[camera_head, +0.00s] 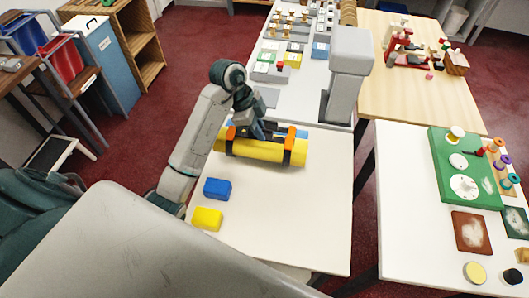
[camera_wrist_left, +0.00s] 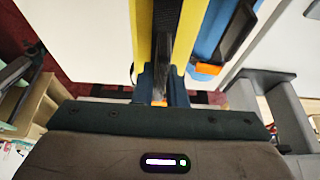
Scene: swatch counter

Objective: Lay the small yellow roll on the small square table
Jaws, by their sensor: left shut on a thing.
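The yellow roll (camera_head: 265,150) lies across the far part of a white table (camera_head: 300,215), with dark bands and orange fittings near its ends. In the left wrist view the yellow roll (camera_wrist_left: 143,30) has a dark bar running along its top. My left gripper (camera_head: 254,134) is over the roll's middle, its fingers (camera_wrist_left: 163,85) shut on this bar. A blue roll (camera_wrist_left: 212,30) is right beside it, mostly hidden behind it in the head view. I cannot tell whether the yellow roll touches the tabletop. My right gripper is not in view.
A blue block (camera_head: 217,188) and a yellow block (camera_head: 208,218) sit at the table's left edge. A grey post (camera_head: 346,80) stands beyond the roll. Another white table (camera_head: 400,210) with a green board (camera_head: 465,165) is at the right. The near table's front right is bare.

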